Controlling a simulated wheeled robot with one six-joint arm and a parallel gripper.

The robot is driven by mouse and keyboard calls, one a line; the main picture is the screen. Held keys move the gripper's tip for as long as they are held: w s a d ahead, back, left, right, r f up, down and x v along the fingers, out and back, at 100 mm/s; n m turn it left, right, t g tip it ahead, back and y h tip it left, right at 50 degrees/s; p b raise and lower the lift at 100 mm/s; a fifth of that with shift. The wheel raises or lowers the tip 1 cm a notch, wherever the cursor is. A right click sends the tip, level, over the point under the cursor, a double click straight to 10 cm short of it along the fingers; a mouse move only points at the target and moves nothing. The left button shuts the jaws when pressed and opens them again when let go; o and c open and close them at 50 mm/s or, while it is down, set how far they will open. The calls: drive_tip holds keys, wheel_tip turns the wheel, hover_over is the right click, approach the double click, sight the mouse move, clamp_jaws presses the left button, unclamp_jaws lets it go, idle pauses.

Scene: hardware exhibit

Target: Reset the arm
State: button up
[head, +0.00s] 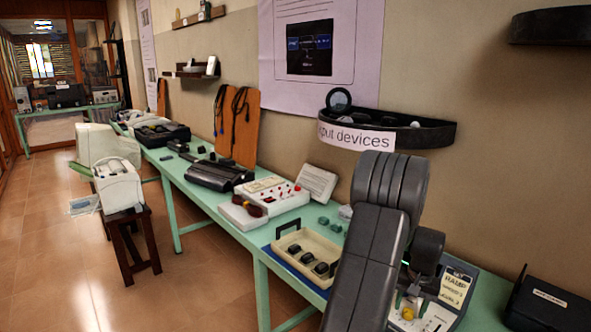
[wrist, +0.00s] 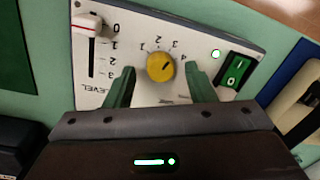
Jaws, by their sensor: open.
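My gripper (wrist: 160,84) is open, with its two green fingers apart on either side of a yellow knob (wrist: 160,67) on a white control panel (wrist: 135,40). Whether the fingers touch the knob or hover above it, I cannot tell. Nothing is held. In the head view my arm reaches down from the centre right over the panel box (head: 460,285) on the green table, and the yellow knob also shows there (head: 408,313). My gripper is mostly hidden behind the arm in that view.
The panel has a red-and-white slider (wrist: 88,25) near 0, a green rocker switch (wrist: 236,72) and a lit green lamp (wrist: 215,54). A beige tray (head: 335,255) with dark items stands left of my arm. A black box (head: 548,303) stands right. A wall shelf (head: 440,132) is above.

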drive_tip(key=shift+f, duration=0.6)
wheel_tip(320, 180, up, 14)
drive_tip(key=b, duration=0.1)
wheel_tip(320, 180, down, 14)
drive_tip(key=shift+f+p, duration=0.1)
drive_tip(key=shift+p, duration=0.45)
drive_tip(key=shift+m, duration=0.4)
drive_tip(key=shift+r+m+p, duration=0.2)
drive_tip(key=shift+m+p, duration=0.4)
drive_tip(key=shift+m, duration=0.2)
drive_tip(key=m+p, duration=0.3)
drive_tip(key=m, duration=0.2)
wheel_tip(320, 180, up, 13)
drive_tip(key=b, duration=0.2)
drive_tip(key=shift+s+f+m, duration=0.2)
drive_tip(key=shift+s+m, duration=0.1)
